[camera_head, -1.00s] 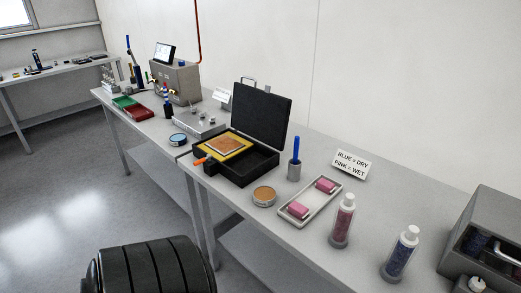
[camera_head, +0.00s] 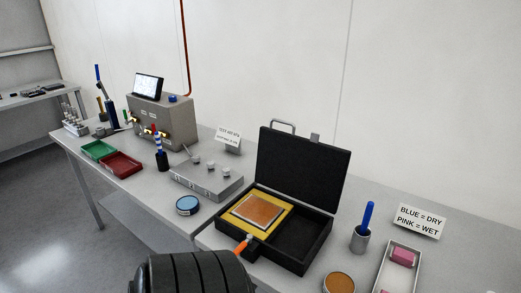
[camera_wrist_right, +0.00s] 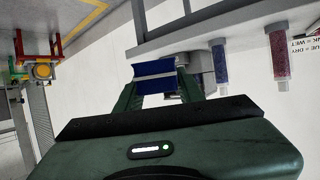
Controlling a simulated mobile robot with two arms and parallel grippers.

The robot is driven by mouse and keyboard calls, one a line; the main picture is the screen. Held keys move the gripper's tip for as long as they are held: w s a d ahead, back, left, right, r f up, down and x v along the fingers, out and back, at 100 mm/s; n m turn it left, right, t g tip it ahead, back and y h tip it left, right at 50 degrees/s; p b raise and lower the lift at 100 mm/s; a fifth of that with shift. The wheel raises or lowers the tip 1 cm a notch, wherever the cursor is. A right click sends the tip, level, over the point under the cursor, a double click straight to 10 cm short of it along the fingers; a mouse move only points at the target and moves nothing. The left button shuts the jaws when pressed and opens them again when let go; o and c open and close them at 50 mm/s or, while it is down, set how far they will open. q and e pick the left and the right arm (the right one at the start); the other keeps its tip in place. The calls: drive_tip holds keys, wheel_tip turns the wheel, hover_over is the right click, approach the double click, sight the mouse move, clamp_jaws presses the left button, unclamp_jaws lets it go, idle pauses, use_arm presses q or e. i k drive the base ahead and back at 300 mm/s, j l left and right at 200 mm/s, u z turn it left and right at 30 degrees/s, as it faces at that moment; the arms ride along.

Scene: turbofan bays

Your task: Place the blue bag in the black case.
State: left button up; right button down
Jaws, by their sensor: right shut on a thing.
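The black case (camera_head: 318,262) stands open on the bench in the head view, its lid (camera_head: 303,180) raised at the back. A yellow insert with a copper-coloured square plate (camera_head: 258,211) fills its left part; the right part looks dark and empty. In the right wrist view, my right gripper (camera_wrist_right: 155,88) is shut on the blue bag (camera_wrist_right: 154,70), which has a pale band across it. The bag is held clear of the bench. The right gripper and bag are not in the head view. My left gripper is not in view.
An orange-handled item (camera_head: 242,245) is at the case's front left. Right of the case are a cup with a blue tool (camera_head: 361,240), a round tin (camera_head: 339,284), a tray with pink packs (camera_head: 402,257) and a sign (camera_head: 419,221). A blue tin (camera_head: 188,205) sits left.

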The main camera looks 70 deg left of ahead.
sight(302, 233)
drive_tip(key=k+j, duration=0.1)
drive_tip(key=j, duration=0.25)
drive_tip(key=k+j, duration=0.15)
drive_tip(key=j, duration=0.25)
drive_tip(key=k+j, duration=0.1)
drive_tip(key=j, duration=0.25)
drive_tip(key=k+j, duration=0.15)
drive_tip(key=j, duration=0.2)
drive_tip(key=k+j, duration=0.1)
drive_tip(key=j, duration=0.3)
drive_tip(key=k+j, duration=0.1)
drive_tip(key=j, duration=0.25)
drive_tip(key=k+j, duration=0.15)
drive_tip(key=j, duration=0.2)
drive_tip(key=i+j, duration=0.1)
drive_tip(key=j, duration=0.4)
drive_tip(key=i+j, duration=0.1)
drive_tip(key=j, duration=0.45)
